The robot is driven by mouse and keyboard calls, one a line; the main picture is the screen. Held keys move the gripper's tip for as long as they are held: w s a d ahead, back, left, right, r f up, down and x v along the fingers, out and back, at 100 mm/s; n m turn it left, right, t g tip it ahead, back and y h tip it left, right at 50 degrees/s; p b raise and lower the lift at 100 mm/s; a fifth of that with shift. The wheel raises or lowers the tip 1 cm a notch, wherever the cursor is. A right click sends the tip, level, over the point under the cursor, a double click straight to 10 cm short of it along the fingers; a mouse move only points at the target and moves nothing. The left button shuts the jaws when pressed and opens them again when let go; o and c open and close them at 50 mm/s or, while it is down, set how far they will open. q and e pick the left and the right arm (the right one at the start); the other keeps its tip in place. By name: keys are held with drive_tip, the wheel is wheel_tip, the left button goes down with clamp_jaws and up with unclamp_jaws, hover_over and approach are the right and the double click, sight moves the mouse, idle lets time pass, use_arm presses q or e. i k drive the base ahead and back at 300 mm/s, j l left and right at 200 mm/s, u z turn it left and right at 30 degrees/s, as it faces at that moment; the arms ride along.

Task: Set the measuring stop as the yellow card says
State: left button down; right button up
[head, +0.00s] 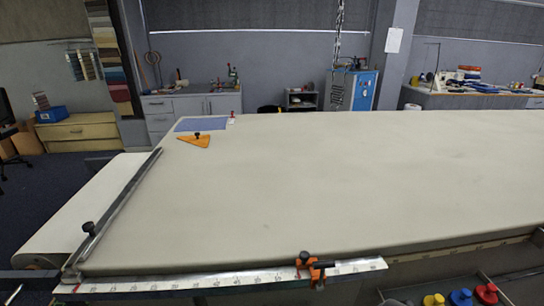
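The measuring stop (312,268), an orange and black clamp with a dark handle, sits on the white ruler (200,282) along the table's front edge. It is right of the ruler's middle, toward its right end. The ruler's numbers are too small to read surely. I cannot make out a yellow card with writing in this view. Neither of my grippers shows.
The cloth table (330,180) is mostly bare. A metal bar (120,205) with a black knob runs along its left edge. An orange triangle (195,141) and a blue sheet (203,124) lie at the back left. Coloured knobs (460,297) stand at the bottom right.

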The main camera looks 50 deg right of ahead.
sight(305, 263)
drive_tip(key=z, duration=1.75)
